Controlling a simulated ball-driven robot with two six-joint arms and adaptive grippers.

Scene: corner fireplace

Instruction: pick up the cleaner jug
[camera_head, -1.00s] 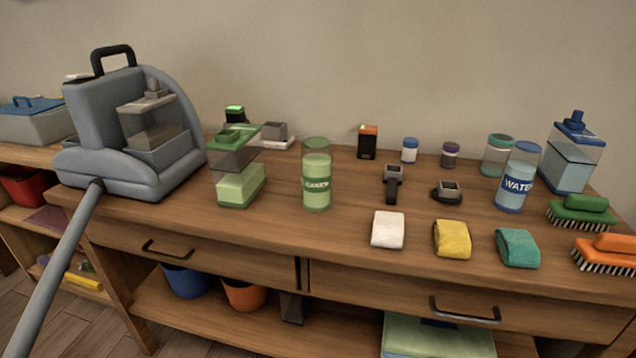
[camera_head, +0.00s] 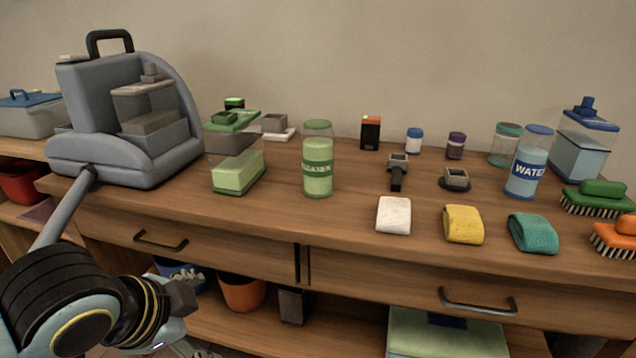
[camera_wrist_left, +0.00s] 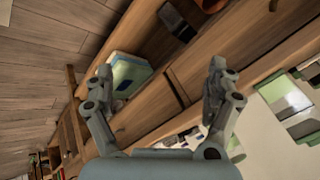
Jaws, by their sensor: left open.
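The cleaner jug (camera_head: 317,178) is a clear cylinder with a green lid, pale green contents and a green label whose text is partly legible. It stands upright on the wooden bench top, left of the middle. My left gripper (camera_wrist_left: 161,68) is open and empty in the left wrist view, its two fingers spread wide in front of the bench. In the head view my left arm is at the lower left, and its gripper is mostly cut off by the bottom edge, below and left of the jug and apart from it. My right gripper is not in view.
A square green-lidded container (camera_head: 236,172) stands just left of the jug, beside a grey machine (camera_head: 120,130) with a hose. White (camera_head: 394,215), yellow (camera_head: 463,224) and teal (camera_head: 533,232) cloths lie to the right. The water jug (camera_head: 527,165) is farther right. Drawer handles (camera_head: 160,240) protrude below the top.

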